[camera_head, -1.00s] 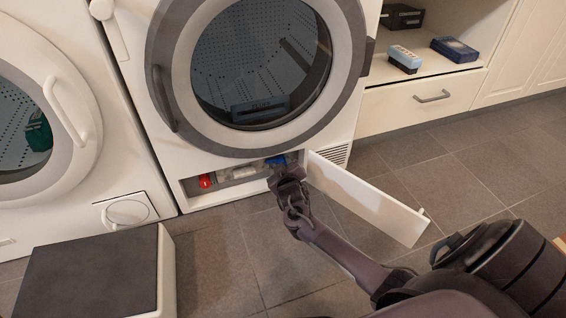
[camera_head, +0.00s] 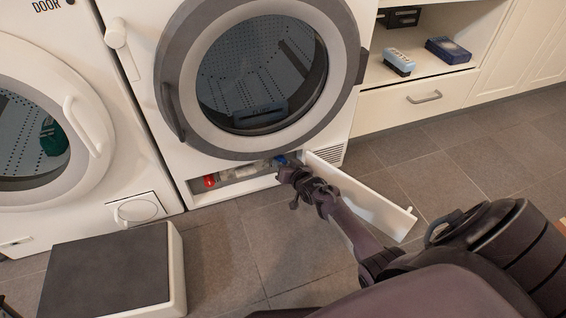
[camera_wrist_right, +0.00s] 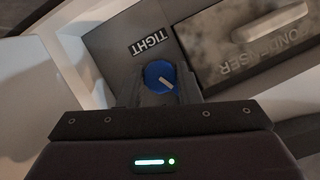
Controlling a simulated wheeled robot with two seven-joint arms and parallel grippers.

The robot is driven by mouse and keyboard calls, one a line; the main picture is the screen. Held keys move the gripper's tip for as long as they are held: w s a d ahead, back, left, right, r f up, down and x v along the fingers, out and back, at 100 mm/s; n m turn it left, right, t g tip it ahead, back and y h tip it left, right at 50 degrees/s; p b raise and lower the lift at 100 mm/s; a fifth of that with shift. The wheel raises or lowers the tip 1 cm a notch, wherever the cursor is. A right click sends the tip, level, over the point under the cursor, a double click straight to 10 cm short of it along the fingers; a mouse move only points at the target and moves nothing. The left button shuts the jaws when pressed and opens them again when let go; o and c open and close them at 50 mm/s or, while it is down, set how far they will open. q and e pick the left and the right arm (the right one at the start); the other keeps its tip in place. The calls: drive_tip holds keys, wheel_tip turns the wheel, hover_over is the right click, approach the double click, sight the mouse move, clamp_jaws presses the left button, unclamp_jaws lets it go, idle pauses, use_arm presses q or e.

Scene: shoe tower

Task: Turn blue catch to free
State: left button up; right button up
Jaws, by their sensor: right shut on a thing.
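The blue catch (camera_wrist_right: 160,77) is a round blue knob with a white pointer line, next to a label reading TIGHT (camera_wrist_right: 149,42) in the right wrist view. Its pointer slants toward the lower right of that view. In the head view a bit of the blue catch (camera_head: 281,159) shows in the open compartment low on the dryer.
The compartment's white flap (camera_head: 362,194) hangs open to the right of my right gripper. A red knob (camera_head: 209,181) sits at the compartment's left end. The condenser (camera_wrist_right: 245,45) is beside the catch. A dark-topped box (camera_head: 105,268) stands on the floor at left.

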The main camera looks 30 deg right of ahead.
drive_tip(key=shift+d+m+t+y, duration=0.1)
drive_tip(key=shift+m+t+y, duration=0.2)
drive_tip(key=shift+m+y, duration=0.45)
drive_tip(key=shift+m+t+y+b, duration=0.4)
drive_tip(key=shift+m+b, duration=0.1)
drive_tip(key=shift+m, duration=0.75)
drive_tip(key=shift+d, duration=0.1)
drive_tip(key=o, duration=1)
drive_tip(key=shift+c, duration=0.2)
